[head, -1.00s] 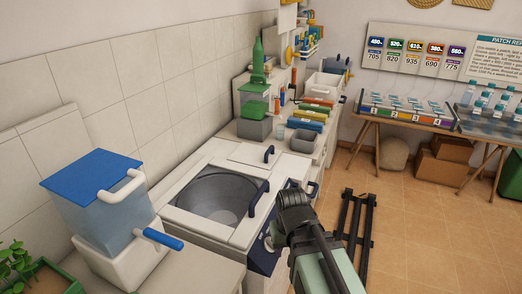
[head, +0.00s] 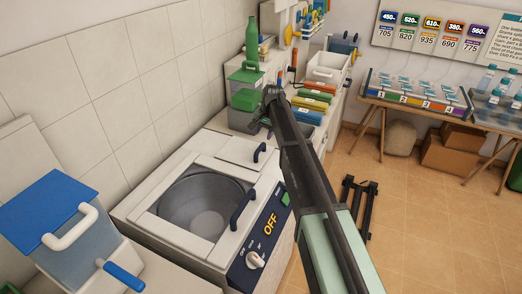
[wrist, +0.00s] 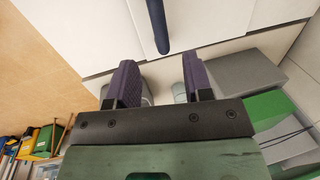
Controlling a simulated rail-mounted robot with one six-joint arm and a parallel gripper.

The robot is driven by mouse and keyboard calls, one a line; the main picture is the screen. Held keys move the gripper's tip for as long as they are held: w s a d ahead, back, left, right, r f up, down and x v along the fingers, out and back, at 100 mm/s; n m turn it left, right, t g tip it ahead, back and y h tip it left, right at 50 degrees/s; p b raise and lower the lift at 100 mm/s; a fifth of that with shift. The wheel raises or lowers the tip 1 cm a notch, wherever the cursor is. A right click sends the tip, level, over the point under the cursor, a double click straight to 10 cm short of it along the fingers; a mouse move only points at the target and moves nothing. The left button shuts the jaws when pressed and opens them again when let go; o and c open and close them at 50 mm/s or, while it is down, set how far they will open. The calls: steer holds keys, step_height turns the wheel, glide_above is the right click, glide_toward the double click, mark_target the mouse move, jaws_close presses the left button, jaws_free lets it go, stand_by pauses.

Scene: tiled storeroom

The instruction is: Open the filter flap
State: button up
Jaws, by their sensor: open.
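A white washer-like machine (head: 150,215) stands by the tiled wall. The small white flap (head: 228,150) at the back of its top looks like the filter flap, with a dark blue handle (head: 259,152). The flap lies shut. A round-windowed lid with its own blue handle (head: 242,209) is in front, also shut. My gripper (head: 262,112) is behind and above the flap, near a green-lidded container. In the wrist view my gripper (wrist: 160,80) is open and empty; a dark blue handle (wrist: 157,25) lies ahead of the fingers on a white panel, apart from them.
The green-lidded container (head: 244,95) stands close to my gripper; a grey box and green lid (wrist: 265,105) show beside the fingers in the wrist view. A knob (head: 256,260) reading OFF is on the machine's front. A blue-lidded jug (head: 60,220) stands at the left.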

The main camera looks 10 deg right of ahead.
mark_target(260, 147)
steer(key=f+b, duration=0.4)
steer(key=f, duration=0.1)
steer(key=w+a+f+b, duration=0.1)
steer(key=f+b, duration=0.1)
steer(key=shift+f, duration=0.4)
steer(key=shift+r, duration=0.1)
jaws_close()
